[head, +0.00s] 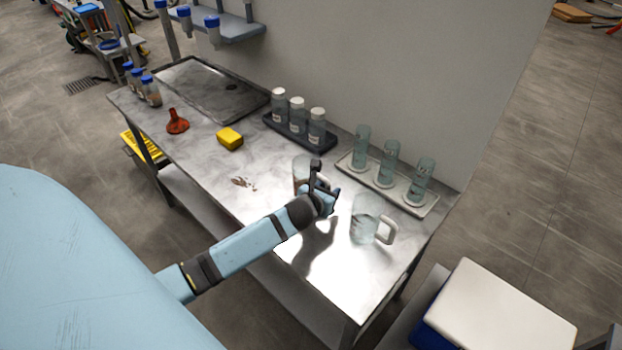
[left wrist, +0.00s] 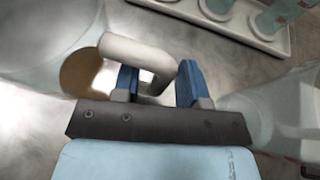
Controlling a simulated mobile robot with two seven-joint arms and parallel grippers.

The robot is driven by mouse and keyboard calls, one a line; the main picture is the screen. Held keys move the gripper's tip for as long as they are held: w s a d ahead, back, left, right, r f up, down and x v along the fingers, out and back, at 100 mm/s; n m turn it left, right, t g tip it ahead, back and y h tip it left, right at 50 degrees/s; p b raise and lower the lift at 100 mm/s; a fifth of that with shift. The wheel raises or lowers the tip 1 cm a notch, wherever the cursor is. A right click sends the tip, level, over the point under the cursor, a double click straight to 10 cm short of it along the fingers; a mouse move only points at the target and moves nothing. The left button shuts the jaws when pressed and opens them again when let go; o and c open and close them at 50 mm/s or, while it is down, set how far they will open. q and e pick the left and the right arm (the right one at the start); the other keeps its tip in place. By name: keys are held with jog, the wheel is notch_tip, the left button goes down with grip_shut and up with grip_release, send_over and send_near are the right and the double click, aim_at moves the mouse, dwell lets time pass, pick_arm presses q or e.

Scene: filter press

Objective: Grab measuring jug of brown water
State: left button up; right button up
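The measuring jug of brown water (head: 300,168) stands on the metal bench, partly hidden behind my left gripper (head: 328,197). In the left wrist view its clear wall fills the left side, with brown water (left wrist: 80,73) showing near its white handle (left wrist: 142,52). My left gripper (left wrist: 157,83) has its two blue fingers apart, with part of the handle lying between them. A gap shows beside the handle, so the fingers do not look closed on it. My right gripper is not in view.
A second jug (head: 364,221) of clearer liquid stands close to the right of my gripper. Behind are a tray of glass cylinders (head: 411,202) and a dark rack of white-capped bottles (head: 325,140). A yellow sponge (head: 229,138) and orange funnel (head: 177,124) lie left.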

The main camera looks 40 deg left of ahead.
pick_arm(q)
grip_shut()
jog(key=shift+r, duration=0.15)
